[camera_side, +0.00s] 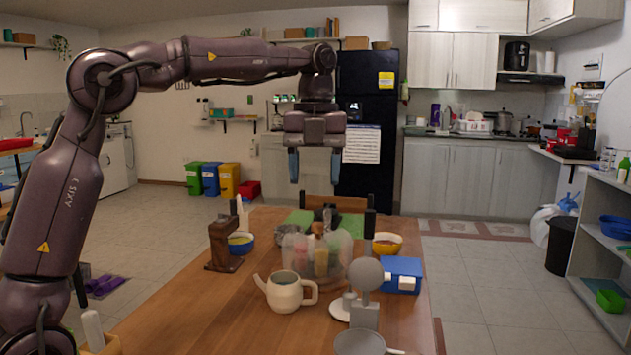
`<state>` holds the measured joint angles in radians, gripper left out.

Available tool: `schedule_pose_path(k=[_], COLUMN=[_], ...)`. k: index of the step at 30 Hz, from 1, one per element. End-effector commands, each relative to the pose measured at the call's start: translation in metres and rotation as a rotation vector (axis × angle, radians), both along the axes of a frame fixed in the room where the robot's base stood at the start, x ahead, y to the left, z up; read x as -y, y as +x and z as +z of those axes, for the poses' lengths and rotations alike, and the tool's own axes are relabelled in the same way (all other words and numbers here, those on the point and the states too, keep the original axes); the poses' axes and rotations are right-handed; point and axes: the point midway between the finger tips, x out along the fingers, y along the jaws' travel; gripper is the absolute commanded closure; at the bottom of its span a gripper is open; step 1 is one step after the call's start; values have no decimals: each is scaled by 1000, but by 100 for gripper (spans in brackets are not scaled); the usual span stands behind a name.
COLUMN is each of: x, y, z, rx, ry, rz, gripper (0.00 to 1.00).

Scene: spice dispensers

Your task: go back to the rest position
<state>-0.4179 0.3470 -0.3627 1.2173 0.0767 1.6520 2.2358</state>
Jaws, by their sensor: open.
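My gripper (314,166) hangs high above the far part of the wooden table, pointing down. Its two blue-grey fingers are apart with nothing between them. Below it stands a clear domed container (340,249) with several coloured items showing inside or behind it; I cannot tell which. A dark brown wooden stand (221,245) is to the left, and a blue box (401,274) with white spouts is to the right. My gripper touches none of these.
The wooden table (192,305) also holds a cream teapot (284,292), a blue bowl (240,243), a yellow bowl (387,243), a grey round-topped object (366,274) and a grey pan (360,343). A green mat (350,224) lies at the back.

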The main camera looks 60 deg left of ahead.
Motion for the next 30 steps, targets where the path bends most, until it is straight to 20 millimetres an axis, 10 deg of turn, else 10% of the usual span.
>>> schedule_pose_path(k=[10,17,30], x=[0,1,34], y=[2,3,-109], z=[0,-29,-60], rx=[7,26,213], ry=[6,25,-84], rz=[94,637,1861], gripper=[44,44,44])
